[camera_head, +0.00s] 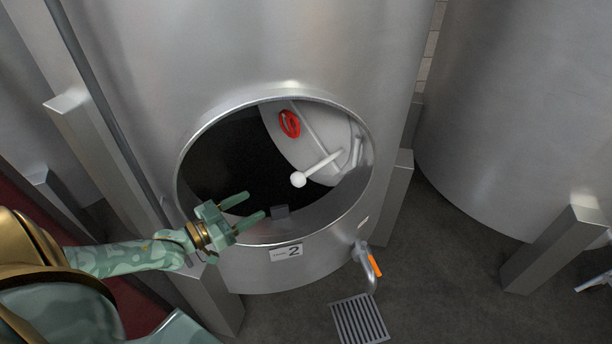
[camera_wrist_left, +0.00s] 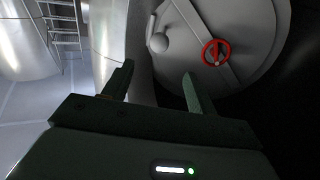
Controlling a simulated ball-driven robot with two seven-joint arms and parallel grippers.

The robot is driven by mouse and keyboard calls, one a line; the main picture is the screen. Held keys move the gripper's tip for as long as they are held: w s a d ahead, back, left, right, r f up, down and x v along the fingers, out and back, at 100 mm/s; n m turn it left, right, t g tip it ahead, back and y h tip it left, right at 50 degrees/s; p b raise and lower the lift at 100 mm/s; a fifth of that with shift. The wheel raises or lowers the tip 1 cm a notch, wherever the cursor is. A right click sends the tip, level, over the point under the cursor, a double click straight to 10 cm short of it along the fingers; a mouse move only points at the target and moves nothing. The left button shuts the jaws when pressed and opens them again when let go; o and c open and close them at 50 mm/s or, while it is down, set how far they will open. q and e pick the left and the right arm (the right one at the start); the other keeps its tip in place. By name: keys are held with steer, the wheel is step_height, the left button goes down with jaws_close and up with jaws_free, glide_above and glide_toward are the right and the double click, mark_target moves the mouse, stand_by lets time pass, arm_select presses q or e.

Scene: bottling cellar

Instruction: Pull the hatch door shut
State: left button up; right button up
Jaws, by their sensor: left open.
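The hatch door (camera_head: 320,122) is a pale round plate, swung open and seen inside the dark round opening of the steel tank, at its right side. It carries a red handwheel (camera_head: 289,124) and a rod ending in a white ball knob (camera_head: 298,179). My left gripper (camera_head: 256,204) is open and empty at the lower left of the opening, apart from the knob. In the left wrist view the door (camera_wrist_left: 256,25) fills the upper right, with the handwheel (camera_wrist_left: 216,52) and the ball knob (camera_wrist_left: 158,43) beyond my open fingers (camera_wrist_left: 158,72). My right gripper is not in view.
The hatch rim (camera_head: 362,205) surrounds the opening. Below it are a number 2 plate (camera_head: 286,253), an orange-handled tap (camera_head: 374,265) and a floor grate (camera_head: 359,320). Steel legs (camera_head: 396,205) flank the tank. Another tank (camera_head: 520,120) stands at right, with bare floor between.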

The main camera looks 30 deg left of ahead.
mark_target(298, 180)
arm_select(q)
steer(key=b+x, duration=0.3)
steer(key=x, duration=1.1)
steer(key=shift+w, duration=0.1)
steer(key=shift+w+d, duration=0.25)
steer(key=shift+w, duration=0.3)
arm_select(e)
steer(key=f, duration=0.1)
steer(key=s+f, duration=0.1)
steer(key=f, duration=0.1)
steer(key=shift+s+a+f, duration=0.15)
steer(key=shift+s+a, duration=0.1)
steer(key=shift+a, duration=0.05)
